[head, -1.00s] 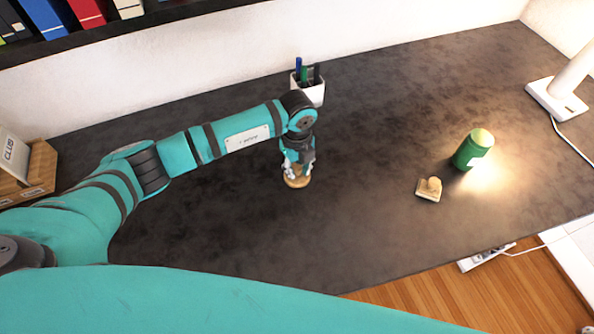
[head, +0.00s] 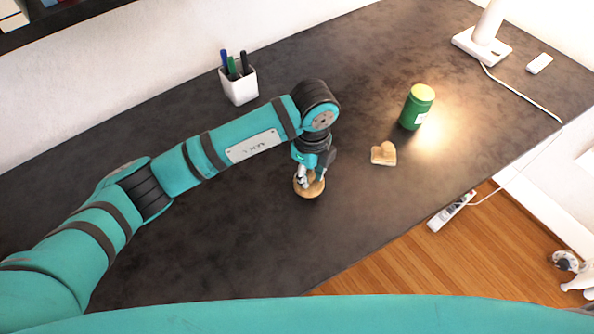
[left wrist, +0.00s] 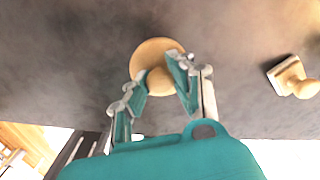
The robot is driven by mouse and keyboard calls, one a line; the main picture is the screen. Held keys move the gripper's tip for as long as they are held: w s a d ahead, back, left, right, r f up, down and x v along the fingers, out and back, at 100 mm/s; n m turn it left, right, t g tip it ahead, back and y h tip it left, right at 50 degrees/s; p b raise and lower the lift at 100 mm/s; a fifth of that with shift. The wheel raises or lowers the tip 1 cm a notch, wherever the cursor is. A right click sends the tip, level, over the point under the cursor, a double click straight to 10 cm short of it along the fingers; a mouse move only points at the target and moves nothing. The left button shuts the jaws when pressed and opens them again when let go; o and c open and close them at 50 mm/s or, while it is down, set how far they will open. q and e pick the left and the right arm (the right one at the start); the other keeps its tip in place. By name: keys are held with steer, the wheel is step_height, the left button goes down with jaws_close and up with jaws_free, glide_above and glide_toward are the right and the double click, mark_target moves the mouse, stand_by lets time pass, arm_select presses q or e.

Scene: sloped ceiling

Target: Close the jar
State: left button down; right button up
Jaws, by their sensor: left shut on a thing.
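A green jar (head: 416,110) with a pale label stands upright on the dark desk in the head view, right of my left gripper. Its top looks pale yellow in the lamp glow; I cannot tell its opening clearly. My left gripper (head: 309,178) points down and is shut on a round wooden lid (head: 312,191), left of and nearer than the jar. The left wrist view shows the lid (left wrist: 152,54) at the fingertips of the left gripper (left wrist: 158,76); its height over the desk is unclear. My right gripper is not in view.
A wooden stamp (head: 383,156) lies between lid and jar, nearer than the jar. A white pen cup (head: 240,87) stands at the back left. A white lamp base (head: 481,46) with a cable is at the far right. The desk (head: 350,65) is otherwise largely clear.

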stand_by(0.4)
arm_select(q)
steer(key=shift+a+r+m, duration=0.1)
steer(key=shift+a+m, duration=0.2)
steer(key=shift+m, duration=0.2)
steer(key=s+a+r+n, duration=0.2)
steer(key=a+r+n, duration=0.1)
steer(key=a+n, duration=0.4)
steer(key=s+a+r+n, duration=0.3)
steer(key=a+n, duration=0.5)
steer(key=n, duration=0.3)
steer(key=s+a+r+n, duration=0.2)
steer(key=a+r+n, duration=0.2)
steer(key=a+n, duration=0.4)
steer(key=shift+s+n, duration=0.15)
steer(key=shift+n, duration=0.45)
